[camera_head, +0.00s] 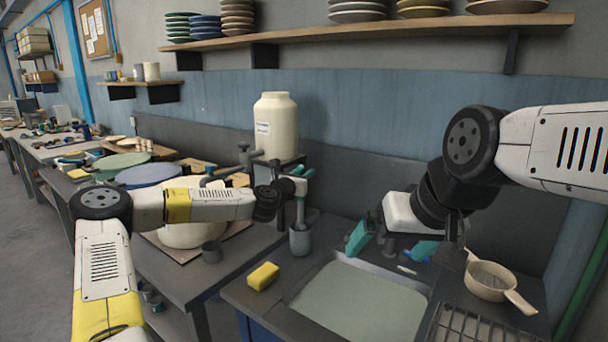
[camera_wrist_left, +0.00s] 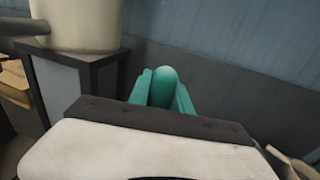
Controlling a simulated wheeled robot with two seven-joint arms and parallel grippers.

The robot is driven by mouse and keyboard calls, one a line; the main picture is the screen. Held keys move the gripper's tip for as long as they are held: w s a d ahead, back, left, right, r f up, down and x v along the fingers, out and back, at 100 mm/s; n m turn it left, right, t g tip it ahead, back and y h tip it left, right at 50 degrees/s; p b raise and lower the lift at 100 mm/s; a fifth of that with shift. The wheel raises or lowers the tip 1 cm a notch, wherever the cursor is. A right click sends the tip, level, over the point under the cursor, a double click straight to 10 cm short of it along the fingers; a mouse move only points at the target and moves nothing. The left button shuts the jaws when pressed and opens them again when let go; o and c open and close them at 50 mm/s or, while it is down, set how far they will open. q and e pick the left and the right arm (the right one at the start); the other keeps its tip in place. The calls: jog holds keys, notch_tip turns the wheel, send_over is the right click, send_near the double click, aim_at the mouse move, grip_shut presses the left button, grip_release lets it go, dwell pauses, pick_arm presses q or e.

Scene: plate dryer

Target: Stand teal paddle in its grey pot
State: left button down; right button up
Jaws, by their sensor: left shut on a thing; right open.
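My left gripper (camera_head: 298,173) is shut on the upper end of the teal paddle. In the left wrist view the paddle's rounded teal end (camera_wrist_left: 164,86) sits between the teal fingers (camera_wrist_left: 163,92). In the head view the paddle's shaft (camera_head: 300,212) hangs about upright below the gripper. It runs down to the mouth of the grey pot (camera_head: 300,241), and its lower end looks to be inside; the tip is hidden. The pot stands upright on the counter, left of the sink. My right gripper (camera_head: 392,246) is open and empty above the sink's back edge.
A yellow sponge (camera_head: 263,276) lies left of the sink basin (camera_head: 360,302). A cream pan (camera_head: 491,279) and a wire rack (camera_head: 470,326) are at right. A large cream jar (camera_head: 276,127) stands behind the left gripper.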

pick_arm(q)
jog(key=c, duration=1.2)
grip_release()
jog(key=shift+f, duration=0.1)
jog(key=shift+o, duration=0.2)
